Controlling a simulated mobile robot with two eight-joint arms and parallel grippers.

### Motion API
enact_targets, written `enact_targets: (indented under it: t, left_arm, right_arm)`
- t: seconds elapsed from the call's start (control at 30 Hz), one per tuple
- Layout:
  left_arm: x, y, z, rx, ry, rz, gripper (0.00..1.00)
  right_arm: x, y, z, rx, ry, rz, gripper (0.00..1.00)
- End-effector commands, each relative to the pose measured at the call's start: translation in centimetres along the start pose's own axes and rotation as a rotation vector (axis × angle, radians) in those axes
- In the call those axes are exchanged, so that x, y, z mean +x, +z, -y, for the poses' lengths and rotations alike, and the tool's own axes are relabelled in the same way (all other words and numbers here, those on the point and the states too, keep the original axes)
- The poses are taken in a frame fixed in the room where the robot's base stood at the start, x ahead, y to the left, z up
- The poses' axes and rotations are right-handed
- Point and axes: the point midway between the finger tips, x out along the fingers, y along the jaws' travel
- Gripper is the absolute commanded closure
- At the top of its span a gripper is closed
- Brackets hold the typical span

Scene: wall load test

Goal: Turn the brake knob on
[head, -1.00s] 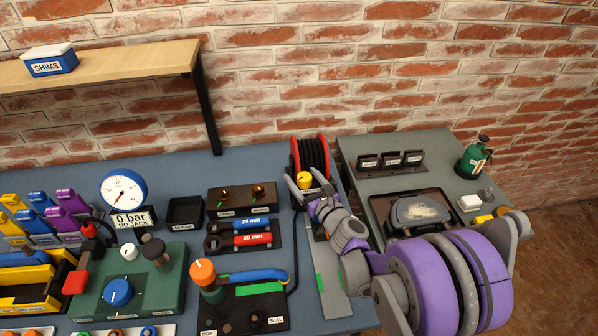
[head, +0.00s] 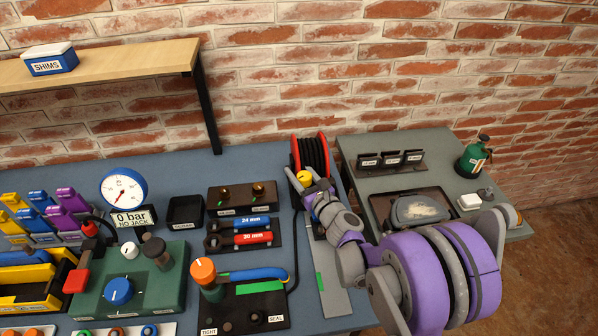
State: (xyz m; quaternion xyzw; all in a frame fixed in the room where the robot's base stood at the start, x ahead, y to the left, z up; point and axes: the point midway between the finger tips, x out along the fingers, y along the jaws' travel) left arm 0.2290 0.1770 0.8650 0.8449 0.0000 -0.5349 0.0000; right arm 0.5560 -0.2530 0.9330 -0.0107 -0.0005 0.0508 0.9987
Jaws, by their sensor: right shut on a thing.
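The yellow brake knob (head: 304,177) sits low on the front of the red and black reel (head: 313,152) at the back right of the blue bench. My right gripper (head: 303,180) is shut on the knob, with grey fingers on either side of it. The fingers and wrist hide part of the knob and its label, so I cannot read its setting. My left gripper is not in view.
My right arm covers the bench's right edge. A black block with two brass fittings (head: 242,197) and blue and red wrenches (head: 240,231) lie left of the reel. A grey side table (head: 370,189) holds a tray and a green bottle (head: 473,160).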

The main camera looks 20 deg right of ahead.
Motion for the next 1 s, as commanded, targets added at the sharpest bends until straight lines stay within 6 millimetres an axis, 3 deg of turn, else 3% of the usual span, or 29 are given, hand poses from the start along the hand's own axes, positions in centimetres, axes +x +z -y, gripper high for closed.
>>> enact_targets:
  t: [0.43,0.83,0.87,1.0]
  left_arm:
    - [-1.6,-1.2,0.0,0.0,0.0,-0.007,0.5]
    - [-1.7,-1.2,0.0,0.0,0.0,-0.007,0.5]
    - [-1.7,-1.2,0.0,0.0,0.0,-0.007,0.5]
    - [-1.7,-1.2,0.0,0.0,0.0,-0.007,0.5]
  right_arm:
    - [0.1,0.4,0.4,-0.001,-0.116,0.005,1.0]
    - [0.0,-0.1,0.4,-0.002,-0.133,-0.004,1.0]
    - [-0.1,-0.1,0.4,-0.002,-0.133,-0.004,0.45]
    - [0.0,-0.1,0.4,-0.001,-0.133,-0.004,0.2]
